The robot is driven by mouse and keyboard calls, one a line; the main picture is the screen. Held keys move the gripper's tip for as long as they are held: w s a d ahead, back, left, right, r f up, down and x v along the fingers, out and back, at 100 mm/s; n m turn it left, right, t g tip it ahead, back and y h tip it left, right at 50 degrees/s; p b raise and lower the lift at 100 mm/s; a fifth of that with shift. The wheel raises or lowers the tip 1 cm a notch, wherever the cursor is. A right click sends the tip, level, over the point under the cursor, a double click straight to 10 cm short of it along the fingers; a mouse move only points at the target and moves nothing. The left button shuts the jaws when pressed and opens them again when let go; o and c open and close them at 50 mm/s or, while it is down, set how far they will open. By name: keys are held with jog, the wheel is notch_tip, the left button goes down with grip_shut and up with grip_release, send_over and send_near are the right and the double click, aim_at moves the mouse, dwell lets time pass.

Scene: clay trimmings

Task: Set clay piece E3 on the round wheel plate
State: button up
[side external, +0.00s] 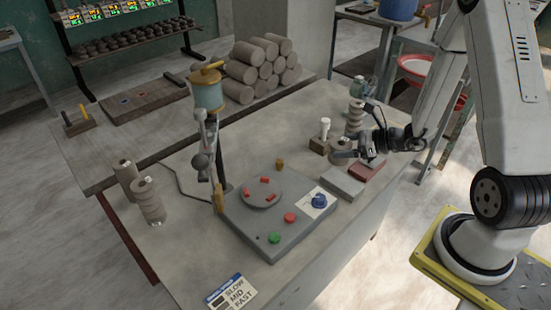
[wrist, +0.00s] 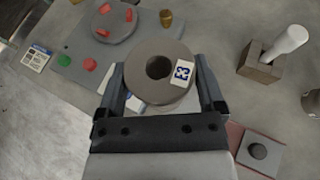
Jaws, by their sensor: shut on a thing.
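Clay piece E3 (wrist: 146,54) is a grey-brown ring with a central hole and a white E3 label. It sits between both fingers of my gripper (wrist: 160,88) in the wrist view. In the side view, E3 (side external: 342,146) is small beside my gripper (side external: 358,150), partly hidden by it. I cannot tell how high it is above the table. The round wheel plate (side external: 254,199) lies to the left on the grey control box (side external: 240,228) and bears small red blocks. The plate (wrist: 112,24) shows at the upper left in the wrist view.
A blue-and-tan pot (side external: 208,94) on a post stands behind the box. A wooden block with a white-handled tool (side external: 325,128), a clay stack (side external: 355,115), a grey block (side external: 342,183) and a reddish block (side external: 368,171) crowd my gripper. Clay cylinders (side external: 148,200) stand at left.

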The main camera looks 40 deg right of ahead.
jog(key=shift+w, duration=0.1)
dwell(0.3)
jog(key=shift+w+a, duration=0.35)
jog(key=w+a+r+n+g+y, duration=0.1)
jog(key=w+a+n+y, duration=0.1)
jog(key=w+a, duration=0.5)
jog(key=w+a+n+g+y, duration=0.1)
jog(key=w+a, duration=0.2)
jog(key=a, duration=0.8)
jog(key=shift+w+d+f, duration=0.1)
jog(key=shift+w+f, duration=0.05)
jog(key=shift+f, duration=0.9)
jog(key=shift+w+d+f, duration=0.1)
jog(key=shift+f, duration=0.9)
jog(key=shift+f, duration=1.8)
jog(key=shift+f, duration=0.1)
